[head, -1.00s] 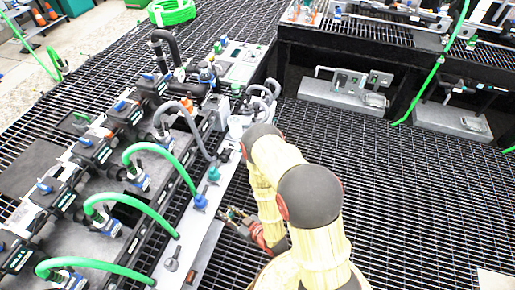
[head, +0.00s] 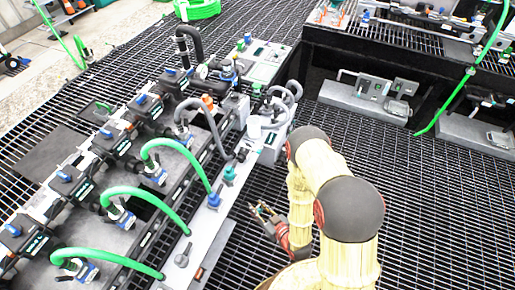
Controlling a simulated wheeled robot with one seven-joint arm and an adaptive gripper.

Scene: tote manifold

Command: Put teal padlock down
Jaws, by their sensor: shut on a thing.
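My gripper (head: 257,208) shows small in the head view, out over the dark grating just right of the manifold's pale front rail (head: 205,228). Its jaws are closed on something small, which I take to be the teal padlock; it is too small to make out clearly. The gripper looks apart from the rail. A teal fitting (head: 229,174) stands upright on the rail, left of and beyond the gripper.
The manifold with green hoses (head: 128,190) and grey hoses (head: 200,108) fills the left. Dark grating (head: 390,165) lies open to the right. A black bench (head: 400,50) with grey boxes (head: 365,97) under it stands at the back right. A green hose (head: 475,70) hangs there.

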